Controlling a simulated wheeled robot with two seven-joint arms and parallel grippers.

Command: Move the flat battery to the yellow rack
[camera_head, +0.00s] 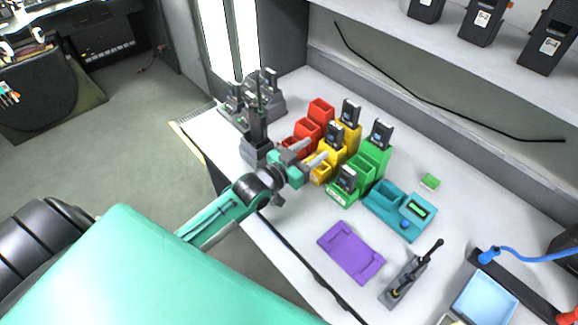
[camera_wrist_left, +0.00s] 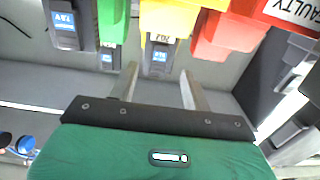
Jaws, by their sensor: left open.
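The yellow rack (camera_head: 352,139) stands among stepped racks on the bench, with black batteries at its back (camera_head: 350,112) and middle (camera_head: 335,134). The green rack (camera_head: 372,163) beside it holds a battery at the back (camera_head: 380,133) and one at the front (camera_head: 347,178). I cannot tell which battery is flat. My left gripper (camera_head: 313,152) is open and empty before the yellow rack's lower front. In the left wrist view a battery (camera_wrist_left: 159,56) in the yellow rack (camera_wrist_left: 168,20) shows between and beyond the fingertips (camera_wrist_left: 159,74). My right gripper is out of view.
A red rack (camera_head: 320,108), labelled FAULTY in the wrist view, stands left of the yellow one. A teal device (camera_head: 416,211) with a small screen, a purple tray (camera_head: 350,252) and a grey stand (camera_head: 403,282) lie to the right. Grey equipment (camera_head: 268,103) stands behind my left wrist.

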